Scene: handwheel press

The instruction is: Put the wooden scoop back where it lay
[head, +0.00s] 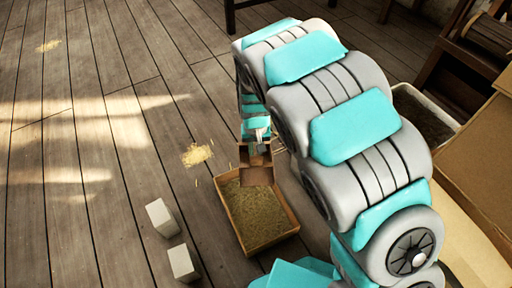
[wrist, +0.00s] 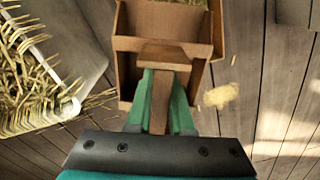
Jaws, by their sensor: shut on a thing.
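The wooden scoop (head: 258,174) is a brown box-shaped scoop with a handle. In the head view it hangs at the end of my arm, over the far edge of a shallow wooden tray of chopped straw (head: 232,184). My gripper (head: 257,139) is shut on the scoop's handle. In the wrist view the teal fingers of my gripper (wrist: 161,100) stand on both sides of the handle (wrist: 160,106), with the scoop body (wrist: 126,72) beyond. Some straw shows at the top of that view; I cannot tell if it lies in the scoop.
Two white blocks (head: 162,217) (head: 184,263) stand on the plank floor left of the tray. A straw patch (head: 197,154) lies on the floor nearby. A pale-rimmed bin (head: 425,99) and cardboard (head: 480,150) are at the right. The floor at the left is mostly clear.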

